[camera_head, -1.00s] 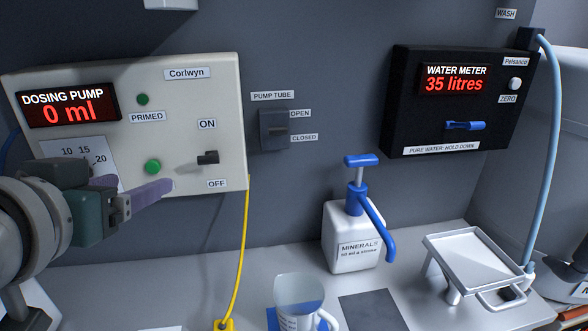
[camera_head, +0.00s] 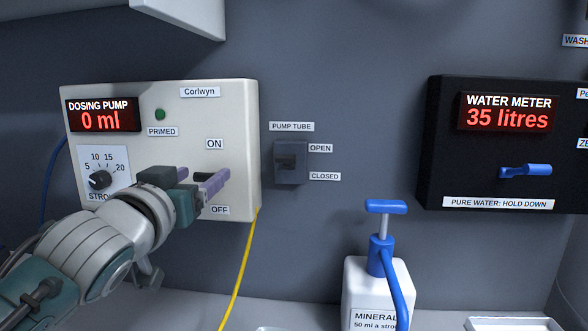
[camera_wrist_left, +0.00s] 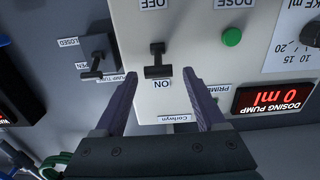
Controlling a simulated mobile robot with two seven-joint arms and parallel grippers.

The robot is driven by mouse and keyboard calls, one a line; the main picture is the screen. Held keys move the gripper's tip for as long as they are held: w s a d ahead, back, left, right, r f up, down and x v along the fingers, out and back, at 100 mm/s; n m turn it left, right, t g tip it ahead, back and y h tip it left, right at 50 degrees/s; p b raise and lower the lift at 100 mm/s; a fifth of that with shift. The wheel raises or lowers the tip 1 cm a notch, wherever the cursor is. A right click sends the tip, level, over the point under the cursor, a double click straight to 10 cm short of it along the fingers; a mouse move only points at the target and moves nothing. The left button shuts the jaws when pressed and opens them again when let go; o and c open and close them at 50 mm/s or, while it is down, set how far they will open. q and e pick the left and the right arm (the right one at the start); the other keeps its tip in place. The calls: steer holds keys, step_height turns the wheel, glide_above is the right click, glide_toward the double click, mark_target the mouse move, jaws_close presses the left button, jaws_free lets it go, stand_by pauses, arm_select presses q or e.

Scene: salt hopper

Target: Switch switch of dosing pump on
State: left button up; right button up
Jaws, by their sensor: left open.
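The dosing pump (camera_head: 240,130) is a cream box on the wall, with a red display reading 0 ml. Its switch (camera_wrist_left: 158,62) is a small black lever between the ON and OFF labels. In the head view my left gripper (camera_head: 207,175) is in front of the pump's lower right part and mostly hides the switch. In the left wrist view, which is upside down, my left gripper (camera_wrist_left: 162,76) is open, with a purple finger on either side of the switch and visible gaps. I cannot tell which way the lever is set. My right gripper is not in view.
The pump tube valve (camera_head: 290,162) is right of the pump. The strength knob (camera_head: 100,180) is left of my gripper. A yellow cable (camera_head: 240,268) hangs below the pump. The water meter (camera_head: 440,140) and minerals bottle (camera_head: 362,285) are further right. An overhead cabinet (camera_head: 190,12) juts out above.

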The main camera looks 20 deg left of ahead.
arm_select(q)
steer(key=shift+x, duration=1.1)
steer(key=shift+c, duration=0.4)
jaws_close()
